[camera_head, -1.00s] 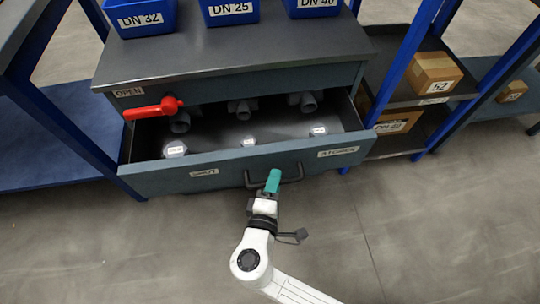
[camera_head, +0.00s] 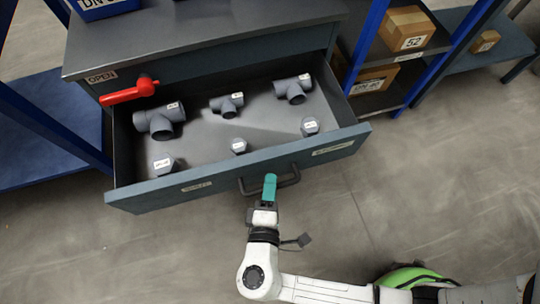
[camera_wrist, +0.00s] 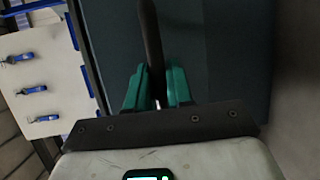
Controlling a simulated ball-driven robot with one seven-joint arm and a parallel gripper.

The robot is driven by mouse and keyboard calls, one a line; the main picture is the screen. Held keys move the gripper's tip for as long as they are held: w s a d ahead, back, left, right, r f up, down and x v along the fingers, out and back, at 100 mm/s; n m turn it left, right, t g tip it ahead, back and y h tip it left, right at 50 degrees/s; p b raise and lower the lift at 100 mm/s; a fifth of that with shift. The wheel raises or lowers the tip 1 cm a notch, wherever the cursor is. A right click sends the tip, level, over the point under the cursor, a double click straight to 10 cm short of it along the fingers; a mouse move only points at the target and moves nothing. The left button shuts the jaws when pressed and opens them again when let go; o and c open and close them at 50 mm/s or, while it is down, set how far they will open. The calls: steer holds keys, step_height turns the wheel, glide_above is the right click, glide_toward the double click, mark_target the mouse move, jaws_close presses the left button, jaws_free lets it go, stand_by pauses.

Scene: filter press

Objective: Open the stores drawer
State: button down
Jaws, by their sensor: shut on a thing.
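The stores drawer (camera_head: 240,172) stands pulled well out of its grey cabinet (camera_head: 200,40). Its dark bar handle (camera_head: 289,182) is on the middle of the front panel. My gripper (camera_head: 270,186), with teal fingers, is at the handle; in the wrist view my gripper (camera_wrist: 158,88) is shut on the handle bar (camera_wrist: 151,40), which runs between the fingers. A red lever (camera_head: 130,92) sits at the cabinet's left front, by a label reading OPEN (camera_head: 101,77).
Several grey pipe fittings (camera_head: 160,121) lie inside the drawer. A blue bin (camera_head: 103,8) stands on the cabinet top. Blue-posted shelves with cardboard boxes (camera_head: 406,28) are at the right. The grey floor (camera_head: 420,190) in front is clear.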

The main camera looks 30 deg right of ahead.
steer(key=c, duration=1.1)
jaws_free()
steer(key=p+v, duration=0.1)
steer(key=v, duration=1)
steer(key=shift+p, duration=0.35)
steer(key=shift+d, duration=0.1)
